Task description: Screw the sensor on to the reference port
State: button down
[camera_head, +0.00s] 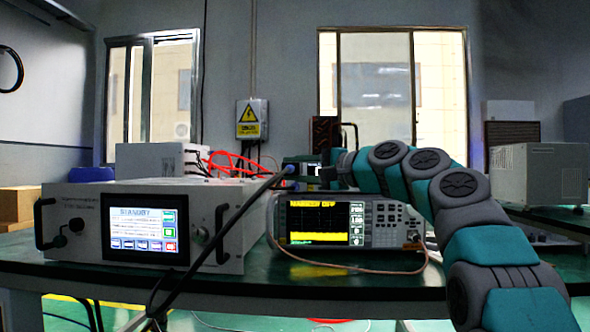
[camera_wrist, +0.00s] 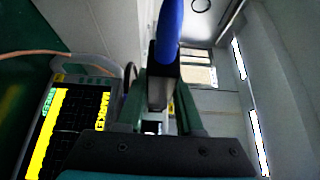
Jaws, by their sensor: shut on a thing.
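The sensor (camera_head: 292,168), with a blue end and a dark body, is held by my gripper (camera_head: 326,168) above the gap between the two front instruments. In the wrist view my gripper (camera_wrist: 163,112) is shut on the sensor's dark grey body, and its blue part (camera_wrist: 169,28) points away from the fingers. A black cable (camera_head: 240,212) runs from the sensor down to the lower left.
A white generator reading STANDBY (camera_head: 60,228) stands at left on the green table (camera_head: 340,283). A thin brown cable (camera_head: 345,270) loops before the screen instrument. A beige box (camera_head: 540,172) stands at right.

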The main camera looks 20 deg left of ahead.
jog(key=shift+w+a+p, duration=0.1)
jog(key=shift+w+p, duration=0.3)
jog(key=shift+w, duration=0.05)
jog(key=shift+c, duration=2.4)
grip_release()
jog(key=v, duration=0.7)
jog(key=shift+d+b, duration=0.35)
jog(key=shift+b, duration=0.05)
jog(key=shift+s, duration=0.1)
